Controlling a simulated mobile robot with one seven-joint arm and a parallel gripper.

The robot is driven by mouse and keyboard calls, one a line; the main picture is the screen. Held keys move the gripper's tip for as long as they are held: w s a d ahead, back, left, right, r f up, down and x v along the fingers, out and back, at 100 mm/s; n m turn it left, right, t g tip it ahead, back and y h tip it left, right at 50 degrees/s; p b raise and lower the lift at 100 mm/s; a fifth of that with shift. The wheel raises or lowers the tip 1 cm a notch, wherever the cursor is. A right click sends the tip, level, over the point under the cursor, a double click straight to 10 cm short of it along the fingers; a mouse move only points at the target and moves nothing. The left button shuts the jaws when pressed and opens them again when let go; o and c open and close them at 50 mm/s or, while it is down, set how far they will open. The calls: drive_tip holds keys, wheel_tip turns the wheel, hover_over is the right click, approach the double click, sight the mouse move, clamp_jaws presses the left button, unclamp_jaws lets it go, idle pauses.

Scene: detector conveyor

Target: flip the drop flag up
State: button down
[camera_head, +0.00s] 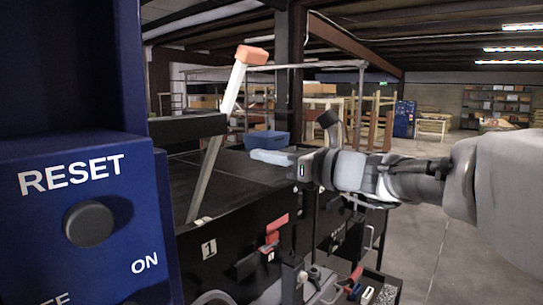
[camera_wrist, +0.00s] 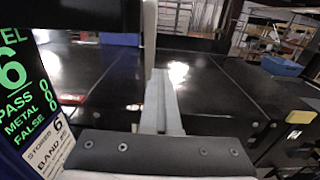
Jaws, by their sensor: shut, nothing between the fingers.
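A pale post (camera_head: 232,88) with an orange tip (camera_head: 252,54) rises, leaning to the right, over the black conveyor (camera_head: 240,180) in the head view. A red tab (camera_head: 277,228) sits low on the conveyor's front side, by a plate marked 1 (camera_head: 209,248). I cannot tell for certain which of these is the drop flag. My gripper (camera_head: 256,156) points left over the conveyor, to the right of the post, with its fingers shut and empty. In the wrist view the shut fingers (camera_wrist: 160,76) show above the dark belt, with a pale upright bar (camera_wrist: 149,35) just beyond them.
A blue panel (camera_head: 60,235) with a RESET button (camera_head: 90,222) fills the near left. A blue bin (camera_head: 267,140) stands behind the conveyor. A display with green lettering (camera_wrist: 18,85) is at the wrist view's left. Open floor (camera_head: 440,240) lies to the right.

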idle(0.4)
unclamp_jaws()
idle(0.4)
drive_tip(key=b+v, duration=0.2)
drive_tip(key=v, duration=1.5)
drive_tip(key=shift+s+d, duration=0.2)
drive_tip(key=shift+c, duration=0.2)
